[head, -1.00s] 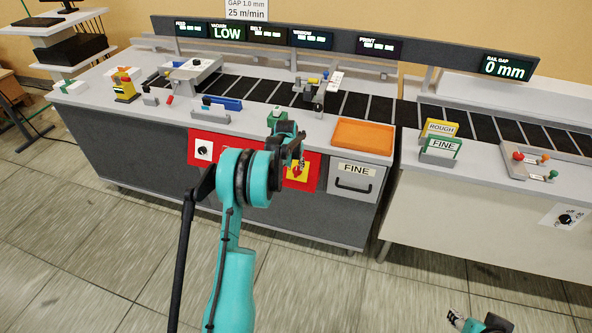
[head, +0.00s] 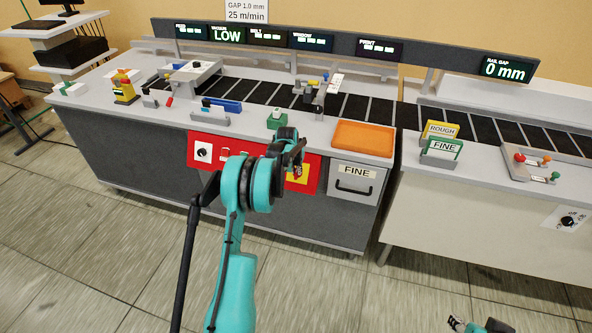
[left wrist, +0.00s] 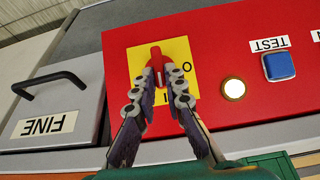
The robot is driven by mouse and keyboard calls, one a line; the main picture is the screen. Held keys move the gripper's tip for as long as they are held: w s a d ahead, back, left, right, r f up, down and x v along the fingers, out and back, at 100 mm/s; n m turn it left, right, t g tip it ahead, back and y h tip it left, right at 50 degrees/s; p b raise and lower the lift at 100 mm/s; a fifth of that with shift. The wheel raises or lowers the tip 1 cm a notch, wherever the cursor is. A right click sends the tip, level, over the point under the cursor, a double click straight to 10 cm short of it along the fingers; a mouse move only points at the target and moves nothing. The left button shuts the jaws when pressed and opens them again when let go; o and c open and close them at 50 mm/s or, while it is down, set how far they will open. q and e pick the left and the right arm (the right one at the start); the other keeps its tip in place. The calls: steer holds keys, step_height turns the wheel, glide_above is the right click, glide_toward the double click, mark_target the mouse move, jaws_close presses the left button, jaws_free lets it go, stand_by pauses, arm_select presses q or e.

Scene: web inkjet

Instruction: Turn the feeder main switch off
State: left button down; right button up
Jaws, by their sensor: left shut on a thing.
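The feeder main switch is a red handle (left wrist: 156,58) on a yellow plate (left wrist: 179,50) marked O and I, set in a red panel (left wrist: 225,55). In the left wrist view my left gripper (left wrist: 161,72) is shut on the handle, one finger on each side. The handle's end shows beyond the fingertips. In the head view my left gripper (head: 297,165) covers most of the switch, and part of the yellow plate (head: 303,175) shows. My right gripper (head: 462,324) is at the bottom edge, far from the switch; its fingers are too small to judge.
A lamp (left wrist: 233,88) and a blue TEST button (left wrist: 278,65) sit beside the switch. A drawer marked FINE (head: 353,182) with a black handle is on the other side. Above are a green block (head: 277,121) and an orange tray (head: 363,138) on the counter.

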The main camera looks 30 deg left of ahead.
arm_select(q)
steer(key=shift+a, duration=0.1)
steer(key=n+h, duration=0.1)
steer(key=n+t+h, duration=0.1)
steer(key=shift+s+a+f+n+h, duration=0.1)
steer(key=shift+s+a+n+h, duration=0.05)
steer(key=shift+a+n+h, duration=0.2)
steer(key=n, duration=0.1)
steer(key=n+t+h+b, duration=0.1)
steer(key=n+h, duration=0.1)
steer(key=shift+s+a+f+t, duration=0.25)
steer(key=shift+a+f+t, duration=0.05)
steer(key=shift+a, duration=0.1)
steer(key=n+t, duration=0.1)
steer(key=n+h+b, duration=0.1)
steer(key=n, duration=0.1)
steer(key=f+n+t+h+b, duration=0.1)
steer(key=shift+s+a+t, duration=0.2)
steer(key=shift+s+t, duration=0.1)
steer(key=shift+s+f+n+t+h+b, duration=0.15)
steer(key=shift+n+t+h+b, duration=0.3)
steer(key=shift+n+t, duration=0.95)
steer(key=shift+n, duration=0.45)
steer(key=c, duration=1.6)
jaws_free()
